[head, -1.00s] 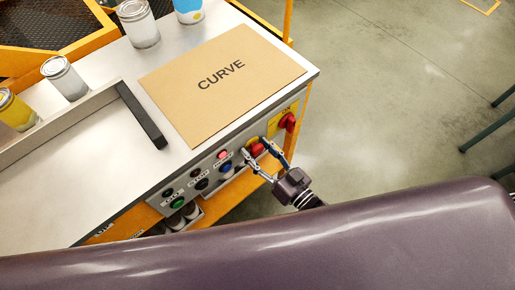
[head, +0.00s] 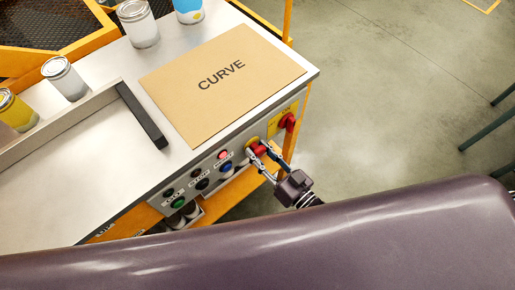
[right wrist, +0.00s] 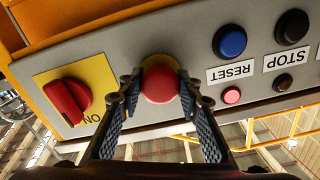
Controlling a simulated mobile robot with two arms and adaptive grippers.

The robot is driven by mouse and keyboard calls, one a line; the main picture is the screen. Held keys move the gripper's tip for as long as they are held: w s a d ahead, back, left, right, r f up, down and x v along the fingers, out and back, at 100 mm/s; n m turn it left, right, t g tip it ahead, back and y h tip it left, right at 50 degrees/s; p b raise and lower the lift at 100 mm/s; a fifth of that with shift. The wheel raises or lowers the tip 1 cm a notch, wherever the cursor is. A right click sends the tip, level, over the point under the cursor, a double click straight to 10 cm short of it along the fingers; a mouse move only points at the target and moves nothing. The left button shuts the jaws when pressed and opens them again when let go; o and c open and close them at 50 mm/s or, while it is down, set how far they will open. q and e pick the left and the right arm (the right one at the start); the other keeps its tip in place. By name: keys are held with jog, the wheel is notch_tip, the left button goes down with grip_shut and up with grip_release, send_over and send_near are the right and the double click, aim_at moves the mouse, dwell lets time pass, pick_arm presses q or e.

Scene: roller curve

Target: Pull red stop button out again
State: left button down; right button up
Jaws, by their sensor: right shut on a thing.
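The red stop button (right wrist: 160,84) is a round mushroom head on a yellow backing on the grey control panel (right wrist: 140,38). In the head view the red stop button (head: 258,149) is partly covered by my right gripper (head: 263,153). My right gripper (right wrist: 158,90) is shut on the button, with one fingertip on each side of its head. Whether the button is pressed in or out I cannot tell. My left gripper is not in view.
A red rotary switch (right wrist: 68,98) on a yellow plate sits beside the button. On the other side are a blue reset button (right wrist: 229,41) and a black stop button (right wrist: 292,26). A cardboard sheet marked CURVE (head: 220,85) lies on the worktop above.

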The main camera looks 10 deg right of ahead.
jog(key=o, duration=1.3)
jog(key=shift+s+d, duration=0.1)
jog(key=shift+s, duration=0.1)
jog(key=v, duration=1.2)
jog(key=s+d+f+g+h, duration=0.2)
jog(key=d+f, duration=0.1)
jog(key=f, duration=0.6)
jog(key=s+d+f+g+h, duration=0.2)
jog(key=f, duration=0.6)
jog(key=s+d+f+g+h, duration=0.1)
jog(key=d+f+g+h, duration=0.15)
jog(key=f, duration=0.65)
jog(key=s+d+f+g+h, duration=0.1)
jog(key=s+f+g, duration=0.3)
jog(key=s, duration=0.6)
jog(key=s+d+f+g+h, duration=0.1)
jog(key=s+f+g, duration=0.3)
jog(key=s+f, duration=0.5)
jog(key=shift+s+f, duration=0.3)
jog(key=shift+s, duration=0.25)
